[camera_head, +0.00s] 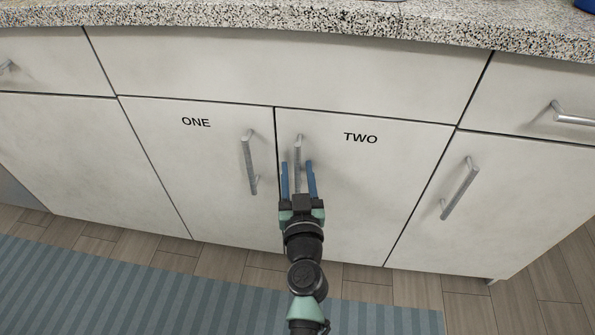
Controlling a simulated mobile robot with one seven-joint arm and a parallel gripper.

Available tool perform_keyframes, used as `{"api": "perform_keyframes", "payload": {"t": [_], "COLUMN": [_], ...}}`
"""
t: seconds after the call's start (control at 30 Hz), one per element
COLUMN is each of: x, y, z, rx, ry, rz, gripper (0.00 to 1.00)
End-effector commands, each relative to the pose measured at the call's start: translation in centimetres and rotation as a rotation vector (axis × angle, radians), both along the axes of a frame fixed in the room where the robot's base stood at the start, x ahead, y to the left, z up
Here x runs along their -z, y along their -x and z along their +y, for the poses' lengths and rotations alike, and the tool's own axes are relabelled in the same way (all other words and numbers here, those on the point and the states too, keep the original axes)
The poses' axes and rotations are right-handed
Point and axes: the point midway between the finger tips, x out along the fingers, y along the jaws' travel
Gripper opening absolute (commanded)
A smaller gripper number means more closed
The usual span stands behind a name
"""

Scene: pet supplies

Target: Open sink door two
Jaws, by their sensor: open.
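Door two (365,185) is a pale cabinet door marked "TWO", flush with the cabinet front and shut. Its silver vertical bar handle (298,146) is near the door's left edge; the lower part is hidden by my gripper. My gripper (298,166) is open, its two blue fingers pointing up in the picture, one on each side of the handle. I cannot tell whether the fingers touch the handle or how deep they reach.
Door one (200,170), marked "ONE", is shut to the left, its handle (250,163) close by. Another handle (460,188) is on the right cabinet. A speckled countertop (300,18) overhangs above. A blue striped rug (120,295) lies on the wooden floor.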

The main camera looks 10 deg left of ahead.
Motion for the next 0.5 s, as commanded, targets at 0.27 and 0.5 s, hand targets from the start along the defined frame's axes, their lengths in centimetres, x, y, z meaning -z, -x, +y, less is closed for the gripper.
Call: {"api": "perform_keyframes", "payload": {"t": [0.27,0.5], "x": [-0.01,-0.02], "y": [0.02,0.02], "z": [-0.01,-0.03], "rx": [0.0,0.0], "ry": [0.0,0.0], "rz": [0.0,0.0], "gripper": [0.25,0.0]}}
